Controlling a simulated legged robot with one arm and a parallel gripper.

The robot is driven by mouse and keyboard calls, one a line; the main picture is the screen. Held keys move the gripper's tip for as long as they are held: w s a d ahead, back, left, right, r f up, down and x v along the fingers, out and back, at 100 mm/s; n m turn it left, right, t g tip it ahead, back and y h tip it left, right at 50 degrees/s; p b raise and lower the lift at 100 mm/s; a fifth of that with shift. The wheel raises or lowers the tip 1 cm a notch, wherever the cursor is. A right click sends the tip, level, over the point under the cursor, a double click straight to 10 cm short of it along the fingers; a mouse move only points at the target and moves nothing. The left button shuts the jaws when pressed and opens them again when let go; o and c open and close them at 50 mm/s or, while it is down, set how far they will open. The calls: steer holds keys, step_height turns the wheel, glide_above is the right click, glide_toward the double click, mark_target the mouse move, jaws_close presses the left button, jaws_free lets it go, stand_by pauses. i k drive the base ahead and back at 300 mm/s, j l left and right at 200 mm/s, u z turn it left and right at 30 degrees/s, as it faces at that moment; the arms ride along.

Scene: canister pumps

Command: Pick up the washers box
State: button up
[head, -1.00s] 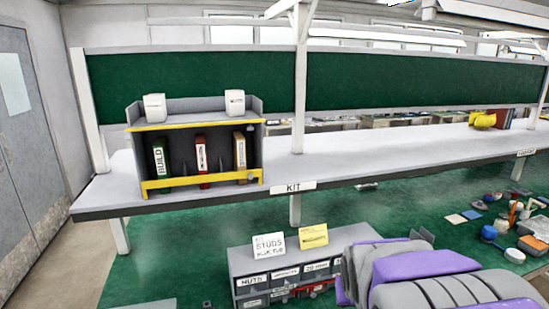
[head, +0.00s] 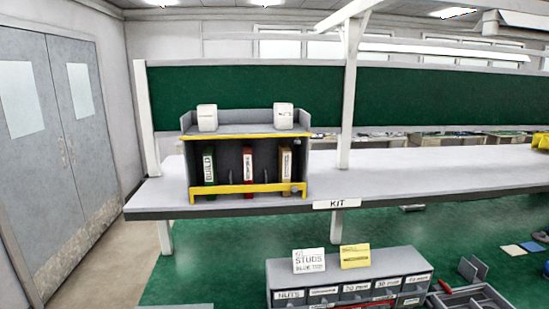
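I cannot read the word "washers" on any label in the head view. Two small white boxes stand on top of the grey shelf unit with yellow edging (head: 247,136): a left one (head: 207,118) and a right one (head: 284,116) with a small unreadable label. Below them, upright in the unit, are a green box marked BUILD (head: 209,167), a red box (head: 247,164) and a tan box (head: 286,165). The labels on the red and tan ones are too small to read. My gripper is out of view.
The unit stands near the left end of the white shelf (head: 420,175), marked KIT. On the green surface below is a grey drawer cabinet (head: 345,268) with a white STUDS card (head: 309,260) and a yellow card (head: 355,256). The shelf right of the unit is clear.

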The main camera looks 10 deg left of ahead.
mark_target(207, 114)
steer(key=u, duration=0.75)
steer(key=k+j+z, duration=0.15)
steer(key=k+j, duration=0.25)
